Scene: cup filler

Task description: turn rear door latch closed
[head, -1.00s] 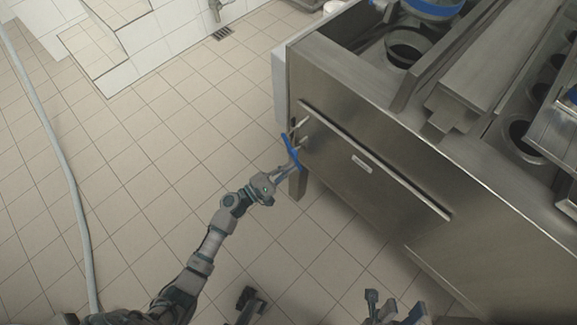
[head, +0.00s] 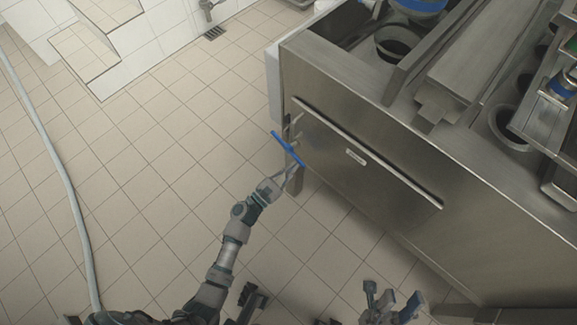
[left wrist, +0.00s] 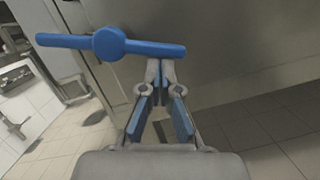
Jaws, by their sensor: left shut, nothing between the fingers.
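The blue latch handle (head: 287,147) is at the left end of the steel machine's near side in the head view. It slants from upper left to lower right. In the left wrist view the blue latch handle (left wrist: 108,43) is a bar with a round hub, lying nearly level. My left gripper (head: 294,168) is at the bar's lower right end. In the left wrist view the left gripper (left wrist: 161,66) is shut and empty, its tips just under the bar's right arm; whether they touch it I cannot tell. My right gripper (head: 390,297) is low in the head view, fingers apart.
The steel machine (head: 370,180) fills the right side, with a long rail (head: 370,150) along its side panel. A pale hose (head: 62,170) lies on the tiled floor at left. The floor between hose and machine is clear.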

